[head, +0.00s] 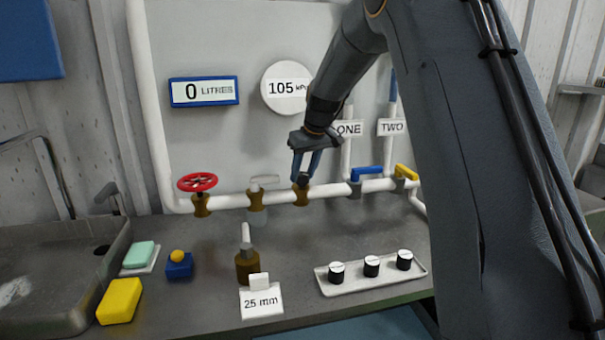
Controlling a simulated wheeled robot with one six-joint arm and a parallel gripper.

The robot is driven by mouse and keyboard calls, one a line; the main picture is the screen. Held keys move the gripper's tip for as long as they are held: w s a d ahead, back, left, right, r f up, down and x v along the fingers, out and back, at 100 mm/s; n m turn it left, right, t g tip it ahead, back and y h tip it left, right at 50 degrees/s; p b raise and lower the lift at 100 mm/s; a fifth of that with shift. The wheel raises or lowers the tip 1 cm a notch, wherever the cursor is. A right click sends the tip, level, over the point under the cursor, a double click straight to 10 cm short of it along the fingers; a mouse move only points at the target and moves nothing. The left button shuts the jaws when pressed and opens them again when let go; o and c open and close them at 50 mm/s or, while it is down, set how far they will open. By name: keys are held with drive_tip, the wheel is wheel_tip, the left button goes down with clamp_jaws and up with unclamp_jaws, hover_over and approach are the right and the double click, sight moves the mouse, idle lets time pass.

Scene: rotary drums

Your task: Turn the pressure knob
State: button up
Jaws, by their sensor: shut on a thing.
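My gripper (306,172) is at the white pipe, pointing down, with its fingers shut on the dark pressure knob (303,181). The knob sits on top of a brass fitting (301,196) on the pipe, and the fingers hide most of it. The round white pressure gauge (284,88) on the wall behind reads 105 kPa, its right edge partly covered by my arm.
Along the pipe (230,201) stand a red handwheel (197,182), a pale-handled valve (264,180), a blue lever (368,170) and a yellow lever (406,171).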

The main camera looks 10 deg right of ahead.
drive_tip(key=shift+d+n, duration=0.1)
drive_tip(key=shift+n, duration=0.4)
drive_tip(key=shift+n+y, duration=0.3)
drive_tip(key=o, duration=1)
drive_tip(key=shift+o, duration=0.2)
drive_tip(key=shift+r+b, duration=0.1)
drive_tip(key=shift+b, duration=0.2)
drive_tip(key=b+v, duration=0.1)
drive_tip(key=v, duration=0.6)
drive_tip(key=shift+r+b, duration=0.35)
